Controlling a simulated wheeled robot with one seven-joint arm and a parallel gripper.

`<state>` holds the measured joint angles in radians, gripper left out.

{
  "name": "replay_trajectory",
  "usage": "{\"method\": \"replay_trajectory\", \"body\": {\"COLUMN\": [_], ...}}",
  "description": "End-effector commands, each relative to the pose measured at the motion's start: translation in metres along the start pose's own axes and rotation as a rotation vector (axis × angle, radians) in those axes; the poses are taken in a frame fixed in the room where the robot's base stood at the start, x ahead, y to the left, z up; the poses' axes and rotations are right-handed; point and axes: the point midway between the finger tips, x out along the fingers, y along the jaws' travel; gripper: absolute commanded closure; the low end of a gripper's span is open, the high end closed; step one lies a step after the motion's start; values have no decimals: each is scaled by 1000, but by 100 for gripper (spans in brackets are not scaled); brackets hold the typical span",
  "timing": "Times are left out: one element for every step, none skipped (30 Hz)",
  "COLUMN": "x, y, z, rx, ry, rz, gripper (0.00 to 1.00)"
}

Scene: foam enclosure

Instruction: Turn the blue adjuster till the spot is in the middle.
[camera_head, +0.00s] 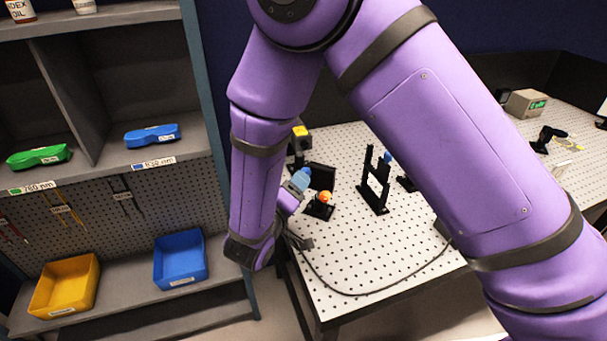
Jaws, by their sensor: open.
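My gripper (294,190) is at the left part of the perforated table, small in the head view and partly hidden by my own wrist; its jaws are open. A light blue knob (301,177) shows right at the fingertips; I cannot tell whether they touch it. An orange knob (326,197) on a low black mount stands just right of the gripper. Another blue knob (388,157) shows at the upright black frame mount (375,182) farther right. I cannot tell which blue knob is the adjuster. No light spot can be made out.
The perforated table (350,255) has free room in front, crossed by a black cable (375,292). A yellow-topped black post (300,138) stands behind the gripper. A box with a green display (526,103) stands far right. Left shelves hold blue (180,258) and yellow bins (64,286).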

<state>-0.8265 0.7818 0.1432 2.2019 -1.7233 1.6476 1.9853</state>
Motion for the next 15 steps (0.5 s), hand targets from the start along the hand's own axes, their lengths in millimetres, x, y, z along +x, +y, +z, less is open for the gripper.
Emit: {"method": "replay_trajectory", "body": {"x": [10, 15, 21, 25, 29, 34, 37, 40, 43, 45, 47, 48, 49, 50, 51], "y": [0, 0, 0, 0, 0, 0, 0, 0, 0, 0, 0, 0, 0, 0, 0], "z": [0, 0, 0, 0, 0, 0, 0, 0, 0, 0, 0, 0, 0, 0, 0], "rx": [1, 0, 0, -1, -1, -1, -1, -1, -1, -1, -1, -1, -1, -1, -1], "ry": [-2, -3, -2, -2, -3, -2, -2, -1, -1, -2, -2, -2, -1, -1, -1], "rz": [3, 3, 1, 1, 1, 1, 1, 1, 1, 1, 1, 0, 0, 0, 0], "gripper": [47, 47, 47, 47, 47, 47, 47, 47, 47, 47, 47, 47, 47, 47, 47]}}
